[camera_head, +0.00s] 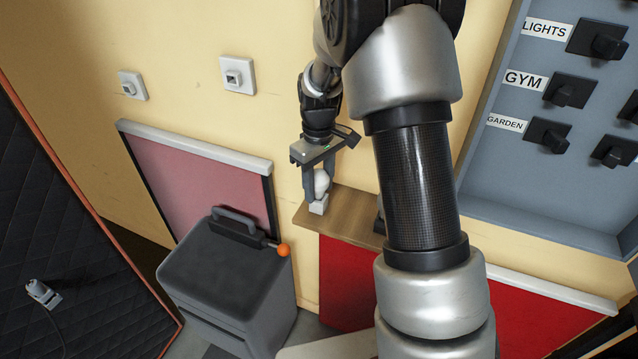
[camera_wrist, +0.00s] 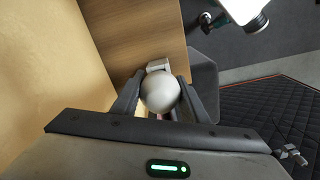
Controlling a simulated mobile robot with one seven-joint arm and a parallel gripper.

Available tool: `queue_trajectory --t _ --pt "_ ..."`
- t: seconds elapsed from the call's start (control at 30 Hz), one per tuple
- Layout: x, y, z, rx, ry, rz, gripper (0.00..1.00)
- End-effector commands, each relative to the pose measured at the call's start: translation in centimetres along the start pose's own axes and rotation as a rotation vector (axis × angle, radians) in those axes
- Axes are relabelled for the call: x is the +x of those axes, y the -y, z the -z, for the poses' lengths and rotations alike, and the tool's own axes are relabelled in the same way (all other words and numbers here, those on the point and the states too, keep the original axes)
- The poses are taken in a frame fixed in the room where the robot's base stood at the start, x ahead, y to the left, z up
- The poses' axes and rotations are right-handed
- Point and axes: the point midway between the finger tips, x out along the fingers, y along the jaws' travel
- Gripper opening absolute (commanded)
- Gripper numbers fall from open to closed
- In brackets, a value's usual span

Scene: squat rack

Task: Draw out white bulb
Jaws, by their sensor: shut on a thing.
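The white bulb (camera_head: 321,181) is round and sits between the fingers of my gripper (camera_head: 319,194), which points down in front of the yellow wall. In the wrist view the bulb (camera_wrist: 160,92) is between both fingers of my gripper (camera_wrist: 160,80), which are shut on it. A small pale block (camera_head: 318,207) shows at the bulb's lower end; it also shows just beyond the bulb in the wrist view (camera_wrist: 158,64). I cannot tell whether the bulb is still joined to this block.
A wooden shelf (camera_head: 349,222) lies by the gripper. A grey bin-like box (camera_head: 225,285) with an orange knob stands at lower left. A switch panel (camera_head: 560,190) is at right. A black quilted panel (camera_head: 60,215) is at left. My arm hides part of the shelf.

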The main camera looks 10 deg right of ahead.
Motion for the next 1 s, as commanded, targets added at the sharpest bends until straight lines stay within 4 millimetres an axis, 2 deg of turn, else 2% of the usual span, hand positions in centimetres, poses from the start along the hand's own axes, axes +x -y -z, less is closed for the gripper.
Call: queue_trajectory --t 1.0 --pt "-1.2 0.0 0.0 0.000 -0.001 -0.001 0.01"
